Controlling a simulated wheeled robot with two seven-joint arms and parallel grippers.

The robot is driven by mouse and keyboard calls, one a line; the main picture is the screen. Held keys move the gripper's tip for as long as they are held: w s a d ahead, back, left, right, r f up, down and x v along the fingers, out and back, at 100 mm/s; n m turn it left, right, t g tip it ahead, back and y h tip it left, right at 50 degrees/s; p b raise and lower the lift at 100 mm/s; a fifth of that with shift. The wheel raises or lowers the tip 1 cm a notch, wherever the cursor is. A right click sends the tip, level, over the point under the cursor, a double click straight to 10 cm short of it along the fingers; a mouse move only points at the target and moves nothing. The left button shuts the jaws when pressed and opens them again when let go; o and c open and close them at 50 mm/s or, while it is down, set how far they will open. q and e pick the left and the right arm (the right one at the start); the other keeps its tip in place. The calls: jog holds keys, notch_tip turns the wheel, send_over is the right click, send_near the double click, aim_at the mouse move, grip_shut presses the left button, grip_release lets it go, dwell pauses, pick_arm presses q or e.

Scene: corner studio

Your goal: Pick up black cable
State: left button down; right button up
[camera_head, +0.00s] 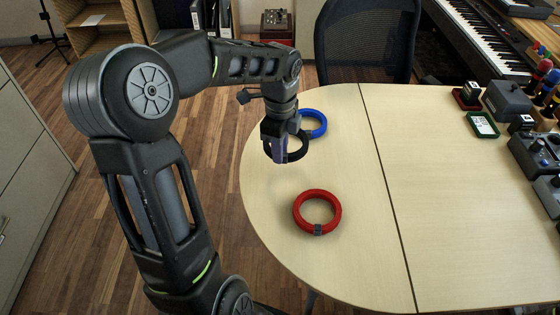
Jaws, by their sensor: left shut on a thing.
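The black cable (299,151) is a coiled ring near the left end of the light wooden table (345,170). My left gripper (279,158) points down over its left side and is shut on it; the fingers hide part of the ring. Whether the cable touches the table is hard to tell. A blue cable ring (317,122) lies just behind it, partly covered. A red cable ring (318,212) lies flat nearer the front, apart from the black one. My right gripper is not in view.
A dark mesh chair (368,45) stands behind the table. Grey boxes and devices (535,150) and a green-framed item (482,125) crowd the right edge. A piano keyboard (485,35) is at the back right. The table's middle is clear.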

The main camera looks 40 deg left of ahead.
pick_arm(q)
jog(key=shift+r, duration=1.5)
